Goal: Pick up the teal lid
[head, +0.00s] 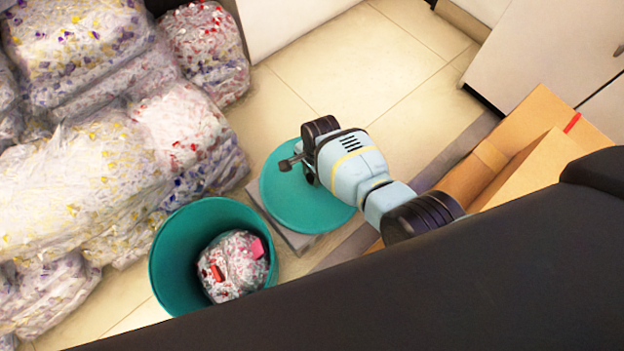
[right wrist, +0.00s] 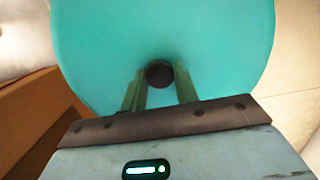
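The teal lid (head: 310,212) is a round disc in the middle of the head view, above a grey flat block. It fills the upper middle of the right wrist view (right wrist: 215,40), with its dark round knob (right wrist: 160,73) near the centre. My right gripper (head: 290,163) reaches over the lid from the right. In the right wrist view its two fingers (right wrist: 160,80) stand on either side of the knob, which fills the gap between them; it looks shut on the knob. Whether the lid touches the block is unclear. My left gripper is not in view.
An open teal bin (head: 165,265) holding a bag of shreds (head: 232,265) stands left of the lid. Stacked clear bags (head: 75,190) fill the left side. An open cardboard box (head: 500,165) is at the right, with white cabinets behind. Tiled floor (head: 370,65) is free beyond the lid.

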